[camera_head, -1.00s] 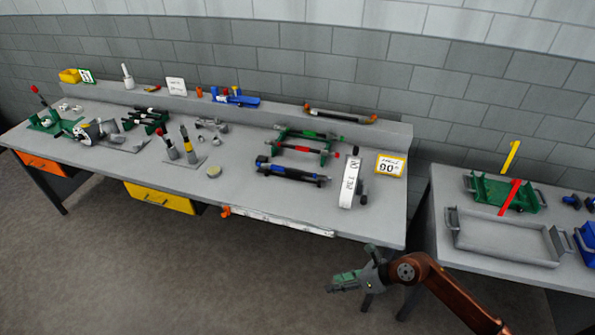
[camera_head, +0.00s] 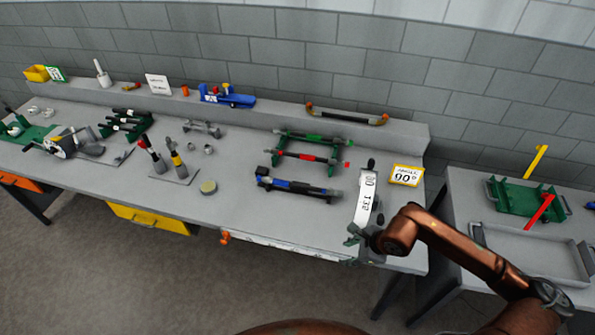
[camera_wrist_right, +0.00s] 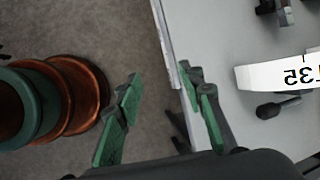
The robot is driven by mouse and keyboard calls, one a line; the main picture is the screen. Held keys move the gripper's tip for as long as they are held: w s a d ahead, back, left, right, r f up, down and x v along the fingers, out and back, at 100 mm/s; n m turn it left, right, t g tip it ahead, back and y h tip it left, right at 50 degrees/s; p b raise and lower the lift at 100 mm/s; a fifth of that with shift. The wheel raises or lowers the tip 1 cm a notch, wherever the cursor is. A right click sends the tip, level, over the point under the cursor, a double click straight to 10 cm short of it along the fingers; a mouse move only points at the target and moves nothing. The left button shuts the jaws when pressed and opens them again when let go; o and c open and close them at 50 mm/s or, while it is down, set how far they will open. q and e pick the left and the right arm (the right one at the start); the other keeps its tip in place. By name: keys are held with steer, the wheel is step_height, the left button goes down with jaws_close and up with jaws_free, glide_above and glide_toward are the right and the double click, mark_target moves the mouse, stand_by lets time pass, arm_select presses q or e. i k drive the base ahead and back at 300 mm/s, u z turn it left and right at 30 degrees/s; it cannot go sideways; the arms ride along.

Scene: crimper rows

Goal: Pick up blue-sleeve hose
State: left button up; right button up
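The blue-sleeve hose (camera_head: 283,184) lies in a dark holder on the workbench, below the racked red-sleeve and green-sleeve hoses in the head view. My right gripper (camera_head: 357,238) is at the bench's front edge, right of and nearer than the hose, by the foot of a white scale strip. In the right wrist view the green fingers of the right gripper (camera_wrist_right: 165,105) are spread apart with nothing between them. One finger is over the floor, the other by the bench edge. My left gripper is not in view.
The red-sleeve hose (camera_head: 300,155) is close behind the blue one. The bench front left of the scale is clear.

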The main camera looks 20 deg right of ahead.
mark_target(268, 180)
steer(key=i, duration=1.1)
